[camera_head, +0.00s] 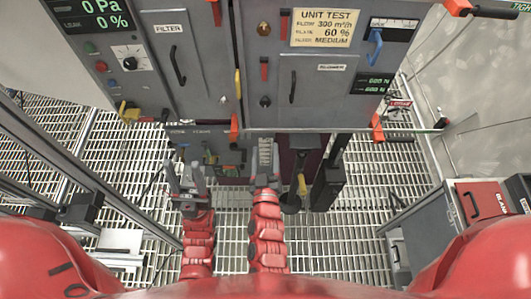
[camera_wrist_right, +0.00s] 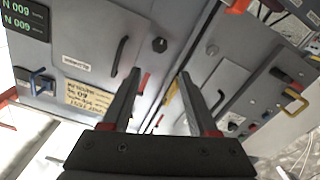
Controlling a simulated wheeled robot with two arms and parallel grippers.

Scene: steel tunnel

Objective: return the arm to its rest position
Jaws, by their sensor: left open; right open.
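My left gripper (camera_head: 190,180) is in the lower middle of the head view, at the end of its red arm. It is open, and I see nothing held in it. My right gripper (camera_head: 265,158) is just to the right of it, pointing toward the cabinet's lower edge. In the right wrist view my right gripper (camera_wrist_right: 160,75) has its two dark fingers spread apart with nothing between them. The grey cabinet front lies beyond the fingertips there; the exact gap cannot be told.
A grey cabinet (camera_head: 215,75) with FILTER and BLOWER doors, dark handles and a yellow UNIT TEST note (camera_head: 325,28) fills the upper middle. A red-fronted box (camera_head: 483,202) stands at the right. Grated floor (camera_head: 360,225) shows around the arms. A metal rail (camera_head: 80,180) runs at left.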

